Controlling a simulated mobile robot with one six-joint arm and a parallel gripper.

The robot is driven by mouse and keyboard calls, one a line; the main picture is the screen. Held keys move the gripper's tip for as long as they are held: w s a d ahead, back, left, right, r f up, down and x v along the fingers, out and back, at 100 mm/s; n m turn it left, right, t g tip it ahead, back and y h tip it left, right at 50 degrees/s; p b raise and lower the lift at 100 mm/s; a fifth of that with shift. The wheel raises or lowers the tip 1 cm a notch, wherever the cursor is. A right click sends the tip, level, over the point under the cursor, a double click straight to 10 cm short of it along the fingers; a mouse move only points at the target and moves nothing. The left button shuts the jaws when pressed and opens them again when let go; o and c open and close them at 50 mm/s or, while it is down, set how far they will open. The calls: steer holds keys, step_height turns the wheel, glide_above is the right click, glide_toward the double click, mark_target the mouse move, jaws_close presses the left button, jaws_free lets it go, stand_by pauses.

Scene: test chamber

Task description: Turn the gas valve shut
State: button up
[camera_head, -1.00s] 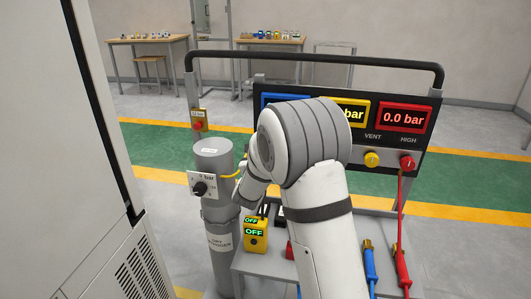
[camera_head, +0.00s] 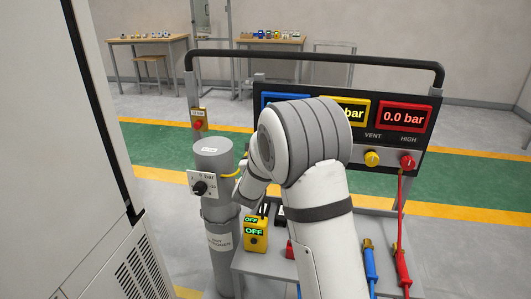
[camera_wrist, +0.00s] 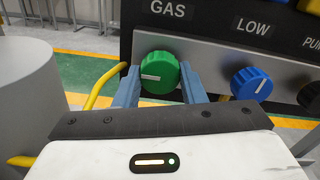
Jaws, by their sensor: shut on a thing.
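The gas valve is a round green knob (camera_wrist: 158,73) under the GAS label in the wrist view. The white mark on it lies level and points left. My gripper (camera_wrist: 158,84) has its two blue-grey fingers on either side of the knob and is shut on it. In the head view my own arm hides the knob and the gripper.
A blue LOW knob (camera_wrist: 251,84) sits just right of the gas knob. A grey cylinder (camera_head: 213,160) with a black regulator knob (camera_head: 199,188) stands left of my arm. A yellow device reading OFF (camera_head: 255,235) and red and blue hoses are on the cart (camera_head: 250,268).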

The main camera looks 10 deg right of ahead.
steer(key=shift+f, duration=0.1)
steer(key=m+b, duration=1.7)
steer(key=b, duration=1.3)
steer(key=shift+m, duration=0.4)
steer(key=o, duration=1)
steer(key=shift+s, duration=0.1)
